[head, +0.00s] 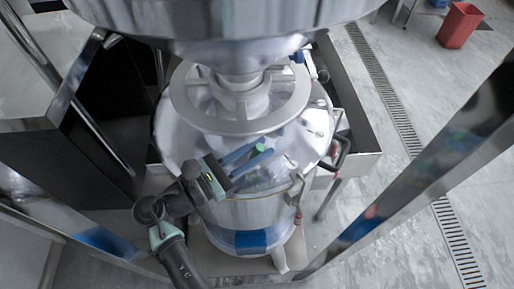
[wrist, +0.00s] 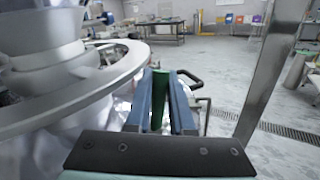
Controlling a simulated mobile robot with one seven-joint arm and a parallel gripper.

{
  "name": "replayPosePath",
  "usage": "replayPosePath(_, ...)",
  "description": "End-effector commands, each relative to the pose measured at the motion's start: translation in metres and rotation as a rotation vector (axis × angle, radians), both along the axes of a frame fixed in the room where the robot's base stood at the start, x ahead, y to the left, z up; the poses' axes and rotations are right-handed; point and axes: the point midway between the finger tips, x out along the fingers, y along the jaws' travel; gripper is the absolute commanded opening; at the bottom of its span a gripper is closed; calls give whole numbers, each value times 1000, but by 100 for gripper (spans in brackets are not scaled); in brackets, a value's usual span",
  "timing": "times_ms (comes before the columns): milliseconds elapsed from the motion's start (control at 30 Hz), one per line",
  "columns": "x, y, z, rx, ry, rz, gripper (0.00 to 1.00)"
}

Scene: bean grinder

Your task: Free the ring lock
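The ring lock (head: 190,112) is a pale metal ring with spokes around the neck of the steel vessel, below the large upper bowl. Its rim and hub also fill the left of the wrist view (wrist: 95,97). A green handle (head: 259,148) shows at the ring's front right. In the wrist view the green handle (wrist: 158,88) stands between my gripper's two blue fingers. My gripper (head: 262,149) reaches in from the lower left, and its fingers appear closed on the handle, with little gap on either side. Where the handle joins the ring is hidden.
The steel vessel (head: 250,213) stands below, with a black side handle (head: 341,153) on its right. A steel post (head: 420,170) crosses the right side. A dark cabinet (head: 55,160) stands at left. A red bin (head: 459,25) is far off on open floor.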

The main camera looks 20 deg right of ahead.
Motion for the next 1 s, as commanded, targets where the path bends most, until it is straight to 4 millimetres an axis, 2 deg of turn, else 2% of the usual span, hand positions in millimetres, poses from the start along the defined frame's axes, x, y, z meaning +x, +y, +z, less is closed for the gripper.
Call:
replayPosePath(33, 0, 0, 0, 0, 0, 0, 10)
replayPosePath(100, 0, 0, 0, 0, 0, 0, 0)
replayPosePath(1000, 0, 0, 0, 0, 0, 0, 0)
